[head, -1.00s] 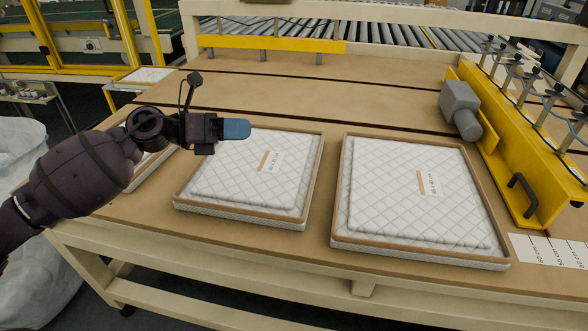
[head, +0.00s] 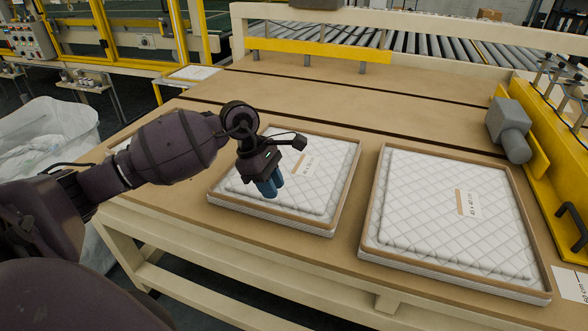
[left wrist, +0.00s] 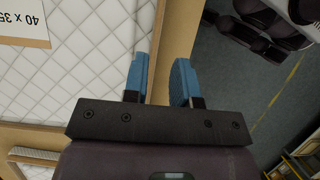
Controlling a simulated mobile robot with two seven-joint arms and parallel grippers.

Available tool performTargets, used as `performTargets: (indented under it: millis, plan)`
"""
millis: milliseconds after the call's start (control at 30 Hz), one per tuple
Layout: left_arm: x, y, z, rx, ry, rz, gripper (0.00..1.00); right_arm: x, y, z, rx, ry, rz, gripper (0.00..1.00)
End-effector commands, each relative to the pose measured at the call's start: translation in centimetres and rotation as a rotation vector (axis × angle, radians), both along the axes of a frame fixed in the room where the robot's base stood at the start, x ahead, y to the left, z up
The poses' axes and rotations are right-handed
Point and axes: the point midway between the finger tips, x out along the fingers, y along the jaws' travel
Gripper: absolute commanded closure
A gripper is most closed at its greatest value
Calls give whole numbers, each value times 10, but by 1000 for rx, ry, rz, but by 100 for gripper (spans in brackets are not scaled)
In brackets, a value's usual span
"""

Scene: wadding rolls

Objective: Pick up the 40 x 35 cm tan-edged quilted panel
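The 40 x 35 cm quilted panel (head: 335,172) is white with a tan edge and a paper label, and lies flat on the table in the middle of the head view. In the left wrist view its quilted top (left wrist: 85,85) fills the left side, with its label (left wrist: 22,22) reading "40 x 35". My left gripper (head: 270,187) points down in front of the panel's left part in the head view. My right gripper is not in view.
A larger quilted panel (head: 445,215) lies to the right, with a narrow gap between. Another panel at the left is mostly hidden by my arm. A yellow rail with a grey motor (head: 508,128) stands at the right. The table (head: 330,100) behind is clear.

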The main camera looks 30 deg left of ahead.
Motion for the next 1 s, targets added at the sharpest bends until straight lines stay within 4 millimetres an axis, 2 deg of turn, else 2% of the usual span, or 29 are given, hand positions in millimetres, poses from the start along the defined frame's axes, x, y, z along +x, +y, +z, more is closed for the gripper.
performTargets:
  millis: [100,333,633,1000]
  plan:
    - [1,-5,-13,-2,2,0,74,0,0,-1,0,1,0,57]
    - [3,-10,-25,-4,2,2,74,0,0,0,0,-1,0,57]
    - [8,-21,-60,-4,2,2,74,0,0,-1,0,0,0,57]
    - [9,-23,-67,0,1,2,76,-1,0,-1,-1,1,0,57]
